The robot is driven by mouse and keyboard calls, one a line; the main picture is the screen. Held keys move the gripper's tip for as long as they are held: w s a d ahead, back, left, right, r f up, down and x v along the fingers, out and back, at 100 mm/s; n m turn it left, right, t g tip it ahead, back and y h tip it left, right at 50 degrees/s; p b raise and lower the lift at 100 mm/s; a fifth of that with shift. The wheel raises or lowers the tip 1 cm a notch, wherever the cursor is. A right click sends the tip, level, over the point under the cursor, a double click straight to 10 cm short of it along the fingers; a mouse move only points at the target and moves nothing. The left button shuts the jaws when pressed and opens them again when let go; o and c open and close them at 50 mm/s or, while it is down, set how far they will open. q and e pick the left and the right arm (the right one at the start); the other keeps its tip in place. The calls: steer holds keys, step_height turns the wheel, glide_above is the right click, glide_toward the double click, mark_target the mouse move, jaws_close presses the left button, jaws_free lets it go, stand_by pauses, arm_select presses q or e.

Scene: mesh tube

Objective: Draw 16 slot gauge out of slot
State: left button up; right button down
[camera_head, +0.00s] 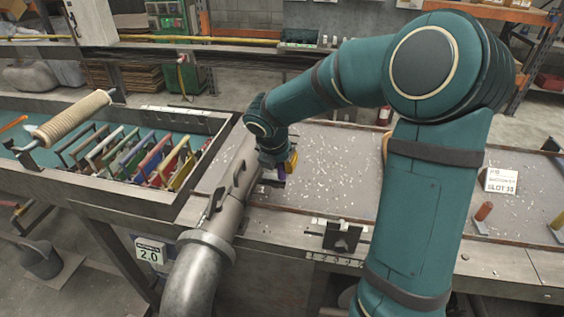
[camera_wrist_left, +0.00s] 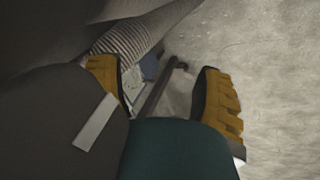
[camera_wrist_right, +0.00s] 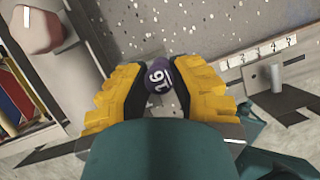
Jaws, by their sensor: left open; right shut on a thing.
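The 16 slot gauge is a dark purple, round-ended piece (camera_wrist_right: 158,78) with an upside-down white 16, seen in the right wrist view. My right gripper (camera_wrist_right: 163,95) has its yellow fingers on either side of it and is shut on it. In the head view the right gripper (camera_head: 291,160) is small and partly behind my arm, over the left part of the grey speckled board (camera_head: 340,165), with a bit of purple (camera_head: 281,173) below it. Whether the gauge's lower end is in a slot is hidden. My left gripper (camera_wrist_left: 160,92) is open and empty in the left wrist view.
A grey metal pipe (camera_head: 225,210) runs along the board's left side. A tray (camera_head: 130,200) of coloured frames and a ribbed roller (camera_head: 75,115) lie left. A dark metal bracket (camera_head: 342,236) stands at the front edge. A white slot sign (camera_head: 501,181) stands right.

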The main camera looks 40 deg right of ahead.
steer(key=c, duration=0.8)
jaws_free()
steer(key=shift+w+a+r, duration=0.1)
steer(key=shift+a+r, duration=0.05)
steer(key=shift+r, duration=0.05)
steer(key=shift+a+v, duration=0.15)
steer(key=shift+v, duration=1.8)
steer(key=shift+a+v, duration=0.1)
steer(key=shift+v, duration=1.85)
steer(key=shift+w+f, duration=0.1)
steer(key=shift+w, duration=0.1)
